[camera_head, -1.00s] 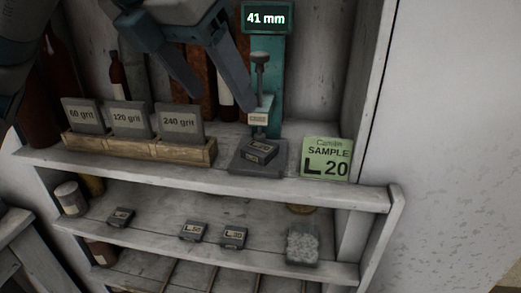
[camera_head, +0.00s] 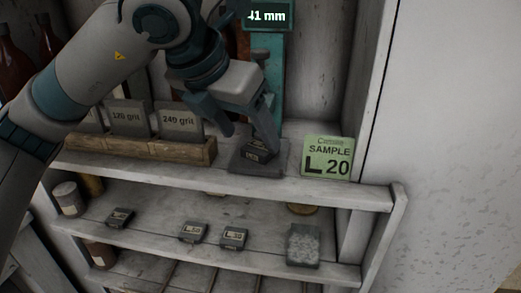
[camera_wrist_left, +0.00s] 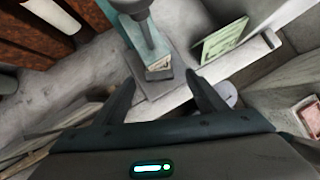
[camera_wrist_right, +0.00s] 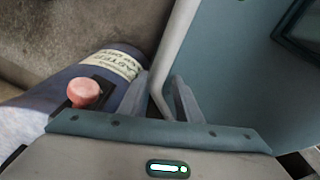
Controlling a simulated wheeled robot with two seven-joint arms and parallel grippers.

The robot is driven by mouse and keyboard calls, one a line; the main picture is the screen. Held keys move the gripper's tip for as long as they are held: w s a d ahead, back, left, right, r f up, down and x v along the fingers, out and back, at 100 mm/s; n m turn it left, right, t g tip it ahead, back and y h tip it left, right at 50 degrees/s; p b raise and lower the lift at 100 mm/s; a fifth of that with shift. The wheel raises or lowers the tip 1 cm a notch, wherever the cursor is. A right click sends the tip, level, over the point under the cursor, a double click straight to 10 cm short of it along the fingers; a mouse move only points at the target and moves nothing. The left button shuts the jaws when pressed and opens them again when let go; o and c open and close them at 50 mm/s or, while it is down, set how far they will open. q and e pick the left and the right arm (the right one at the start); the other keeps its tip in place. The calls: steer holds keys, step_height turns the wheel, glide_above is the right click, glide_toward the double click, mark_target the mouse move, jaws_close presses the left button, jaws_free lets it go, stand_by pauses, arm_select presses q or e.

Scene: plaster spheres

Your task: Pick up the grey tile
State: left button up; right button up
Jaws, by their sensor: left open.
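A small dark grey tile (camera_head: 257,151) with a pale label lies on the base of the teal gauge (camera_head: 272,75) on the upper shelf. In the left wrist view the tile (camera_wrist_left: 159,70) sits under the gauge's plunger, just beyond my fingertips. My left gripper (camera_head: 248,134) is open above the gauge base, with its fingers to either side of the tile and nothing visibly held. Three more dark labelled tiles lie on the lower shelf: left (camera_head: 120,217), middle (camera_head: 193,232) and right (camera_head: 233,237). My right gripper (camera_wrist_right: 160,85) is away from the shelves; a grey bar shows between its fingers.
A green sample card (camera_head: 327,158) reading "L 20" stands right of the gauge. A wooden rack (camera_head: 140,148) with grit plates stands to its left. A speckled block (camera_head: 303,245) is on the lower shelf. A bottle with a red cap (camera_wrist_right: 84,92) shows in the right wrist view.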

mark_target(256, 135)
stand_by(0.3)
arm_select(q)
steer(key=shift+w+d+f, duration=0.1)
steer(key=shift+w+d, duration=0.05)
steer(key=shift+w, duration=0.05)
steer(key=x, duration=0.2)
steer(key=p+x, duration=0.1)
steer(key=x, duration=0.1)
steer(key=shift+w, duration=0.35)
steer(key=shift+w+d+f, duration=0.1)
steer(key=shift+w+d, duration=0.1)
steer(key=c, duration=1.4)
steer(key=shift+o, duration=0.2)
steer(key=shift+a, duration=0.1)
